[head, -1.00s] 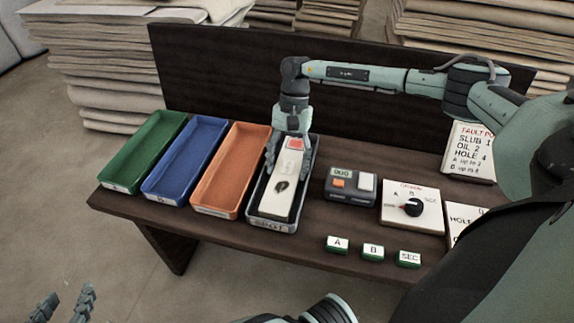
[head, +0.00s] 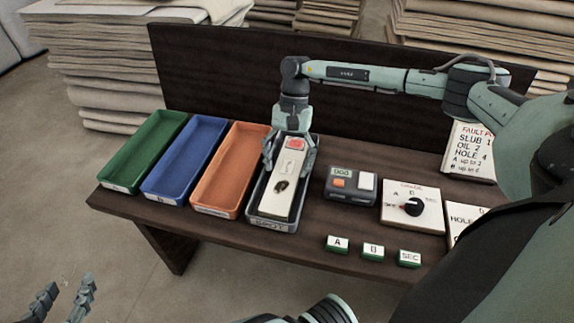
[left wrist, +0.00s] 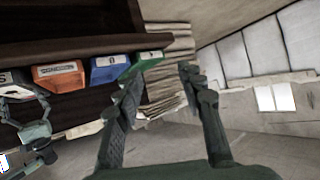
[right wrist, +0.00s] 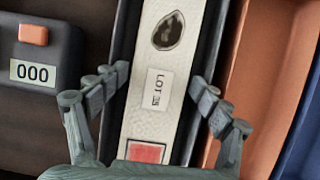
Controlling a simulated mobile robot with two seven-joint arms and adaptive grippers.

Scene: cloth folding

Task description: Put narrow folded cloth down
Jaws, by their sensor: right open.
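The narrow folded cloth (head: 287,185) is a long cream strip with a dark stain and a red patch. It lies lengthwise in the dark grey tray (head: 256,208). In the right wrist view the cloth (right wrist: 143,118) also shows a LOT label. My right gripper (head: 288,160) is over the far end of the cloth. Its fingers (right wrist: 152,88) are spread to either side of the strip, with gaps between them and the cloth. My left gripper (left wrist: 158,80) is open and empty, away from the table; it shows at the lower left of the head view (head: 64,300).
Green (head: 113,183), blue (head: 164,193) and orange (head: 212,207) empty trays stand left of the grey tray. Right of it are a counter box (head: 351,198), a dial panel (head: 429,217) and small labelled blocks A (head: 337,244), B (head: 373,251) and SEC (head: 409,258).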

